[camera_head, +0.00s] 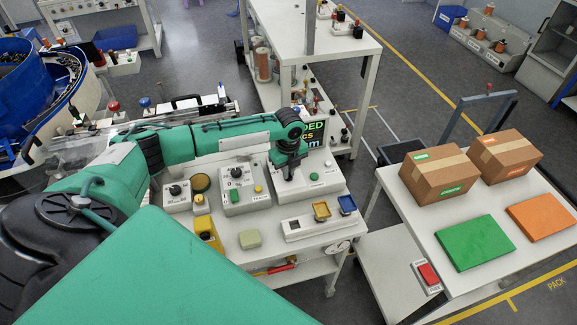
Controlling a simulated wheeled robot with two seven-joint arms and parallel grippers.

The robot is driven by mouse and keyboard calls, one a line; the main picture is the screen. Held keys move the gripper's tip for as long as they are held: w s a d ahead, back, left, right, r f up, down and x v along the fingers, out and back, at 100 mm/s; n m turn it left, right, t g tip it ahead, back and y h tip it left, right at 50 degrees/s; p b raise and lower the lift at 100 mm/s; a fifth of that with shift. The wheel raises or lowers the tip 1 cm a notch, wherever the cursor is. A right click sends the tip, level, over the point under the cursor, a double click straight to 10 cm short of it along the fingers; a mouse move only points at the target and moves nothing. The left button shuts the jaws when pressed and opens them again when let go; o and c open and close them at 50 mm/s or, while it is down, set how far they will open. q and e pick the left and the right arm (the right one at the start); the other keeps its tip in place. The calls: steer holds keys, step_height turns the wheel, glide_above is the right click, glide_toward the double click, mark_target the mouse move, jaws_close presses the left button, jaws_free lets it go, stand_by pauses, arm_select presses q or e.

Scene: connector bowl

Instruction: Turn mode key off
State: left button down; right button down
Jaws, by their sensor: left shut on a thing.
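My left gripper (288,174) reaches down over the right-hand grey control box (325,187) on the white bench. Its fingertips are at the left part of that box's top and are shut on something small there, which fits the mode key. The key itself is hidden by the fingers, so its turned position cannot be seen. A green button (314,176) sits on the same box, just right of the fingers. My right gripper is not in view.
Left of the gripper stand a control box with a dial and green switch (234,195) and another with a black knob (175,189). A cart with cartons (438,174) stands at the right.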

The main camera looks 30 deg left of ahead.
arm_select(q)
steer(key=n+p, duration=0.3)
steer(key=n, duration=0.1)
steer(key=shift+r, duration=0.2)
steer(key=shift+f+n+p, duration=0.1)
steer(key=shift+n+p, duration=0.5)
steer(key=shift+n, duration=0.6)
steer(key=c, duration=1.5)
jaws_free()
steer(key=shift+f, duration=0.1)
